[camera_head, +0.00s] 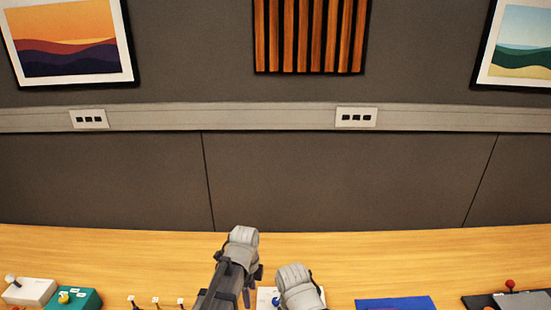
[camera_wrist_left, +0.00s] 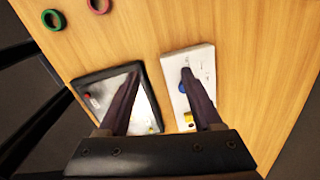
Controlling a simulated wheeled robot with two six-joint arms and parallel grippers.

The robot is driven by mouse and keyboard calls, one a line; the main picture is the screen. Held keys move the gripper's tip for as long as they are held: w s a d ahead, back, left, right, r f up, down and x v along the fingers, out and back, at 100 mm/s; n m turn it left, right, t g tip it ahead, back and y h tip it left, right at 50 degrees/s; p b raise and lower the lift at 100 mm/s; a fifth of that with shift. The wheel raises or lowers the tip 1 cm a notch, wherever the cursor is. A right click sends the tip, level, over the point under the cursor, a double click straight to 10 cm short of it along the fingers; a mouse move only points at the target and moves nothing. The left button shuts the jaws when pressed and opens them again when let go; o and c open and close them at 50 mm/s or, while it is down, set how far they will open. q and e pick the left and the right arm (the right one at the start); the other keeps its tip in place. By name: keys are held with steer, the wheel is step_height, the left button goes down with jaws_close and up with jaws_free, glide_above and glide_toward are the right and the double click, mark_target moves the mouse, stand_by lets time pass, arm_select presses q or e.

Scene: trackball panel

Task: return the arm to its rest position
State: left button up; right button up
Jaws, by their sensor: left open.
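My left gripper (camera_head: 236,284) is low at the middle of the head view, over the wooden desk, and partly hidden by its own arm. In the left wrist view my left gripper (camera_wrist_left: 160,73) shows two dark fingers spread apart with nothing between them. A white panel (camera_wrist_left: 204,62) with a blue ball (camera_wrist_left: 183,88) and a yellow part lies under the right-hand finger. A black-framed panel (camera_wrist_left: 92,78) lies under the other finger. The white panel (camera_head: 265,294) is only partly seen in the head view. I cannot make out my right gripper.
The wooden desk (camera_head: 400,258) is bare toward the wall. A teal box (camera_head: 78,299) and a white box (camera_head: 30,292) stand at left, a blue panel (camera_head: 395,304) at right. A red-knobbed joystick (camera_head: 510,284) stands far right. A green ring (camera_wrist_left: 53,20) and red ring (camera_wrist_left: 98,5) lie on the desk.

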arm_select(q)
steer(key=s+a+n, duration=0.7)
steer(key=a+n, duration=0.3)
steer(key=n, duration=1)
steer(key=s+d+m+y, duration=0.1)
steer(key=s+d+m, duration=0.3)
steer(key=d, duration=0.7)
steer(key=shift+s+d+g, duration=0.3)
steer(key=shift+s, duration=0.75)
